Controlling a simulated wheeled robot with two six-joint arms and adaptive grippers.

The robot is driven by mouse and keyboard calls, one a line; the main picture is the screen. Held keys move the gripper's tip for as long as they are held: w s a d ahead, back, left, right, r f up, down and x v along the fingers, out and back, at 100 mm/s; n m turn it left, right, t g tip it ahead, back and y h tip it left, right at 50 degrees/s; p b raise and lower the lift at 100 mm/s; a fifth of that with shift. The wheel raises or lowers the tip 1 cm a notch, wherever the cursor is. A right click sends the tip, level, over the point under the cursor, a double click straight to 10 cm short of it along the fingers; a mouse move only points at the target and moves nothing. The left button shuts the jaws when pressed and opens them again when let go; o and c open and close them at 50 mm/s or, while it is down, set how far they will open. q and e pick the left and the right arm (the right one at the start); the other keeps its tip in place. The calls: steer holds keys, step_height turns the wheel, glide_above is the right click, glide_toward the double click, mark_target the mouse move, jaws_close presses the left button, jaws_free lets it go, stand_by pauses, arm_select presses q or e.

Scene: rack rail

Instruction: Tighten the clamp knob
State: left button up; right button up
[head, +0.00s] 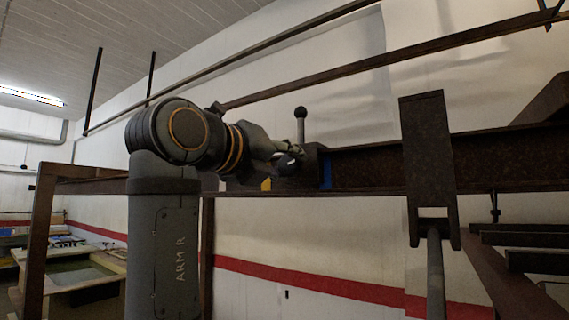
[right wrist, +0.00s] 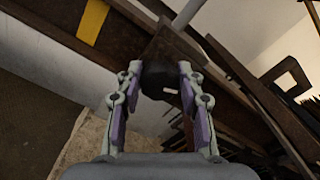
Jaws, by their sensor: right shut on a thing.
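The dark clamp knob (right wrist: 158,82) sits between the two fingers of my right gripper (right wrist: 159,72) in the right wrist view. The fingers are shut on it from both sides. In the head view my right gripper (head: 285,158) reaches the clamp block (head: 311,163) on the rail from the left, and the knob is mostly hidden there. A ball-topped lever (head: 300,124) stands upright on the clamp. The clamp is on the rusty rail (head: 375,166), with a blue mark (head: 326,171) just right of it. My left gripper is not in view.
A yellow mark (head: 266,184) is on the rail left of the clamp; it also shows in the right wrist view (right wrist: 92,22). A dark hanging bracket (head: 426,150) crosses the rail at right. Rusty beams (head: 400,56) run above. Benches stand far left.

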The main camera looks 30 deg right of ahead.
steer(key=shift+r+m, duration=0.1)
steer(key=shift+m, duration=0.9)
steer(key=o, duration=1.2)
steer(key=shift+d, duration=0.1)
steer(key=shift+r, duration=0.35)
step_height(320, 180, up, 9)
steer(key=shift+r, duration=0.1)
